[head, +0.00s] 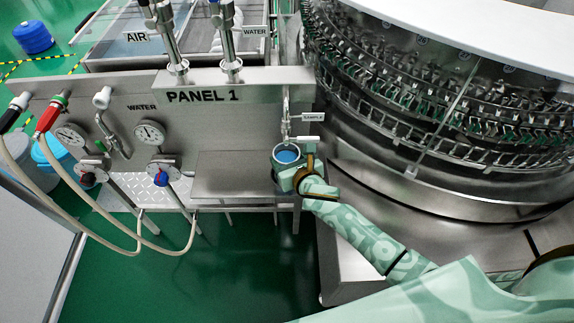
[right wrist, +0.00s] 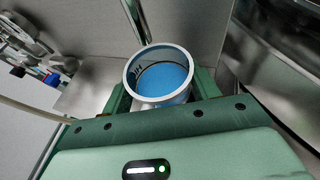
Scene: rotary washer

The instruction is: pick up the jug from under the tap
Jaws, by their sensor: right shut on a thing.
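The jug (head: 286,154) is a round, clear-walled vessel with a pale rim and blue inside. In the head view it is under the sample tap (head: 286,118). It also shows in the right wrist view (right wrist: 163,78), upright between the fingers. My right gripper (head: 284,170) is shut on the jug, with a finger on each side of it. The jug's lower part is hidden by the gripper. I cannot tell whether its base touches a surface. My left gripper is in neither view.
A steel shelf (head: 232,177) extends left of the jug below Panel 1 (head: 235,112). Gauges, valves and hoses (head: 40,200) are at the left. The large rotary washer (head: 430,120) stands close on the right. Green floor (head: 240,270) is open below the shelf.

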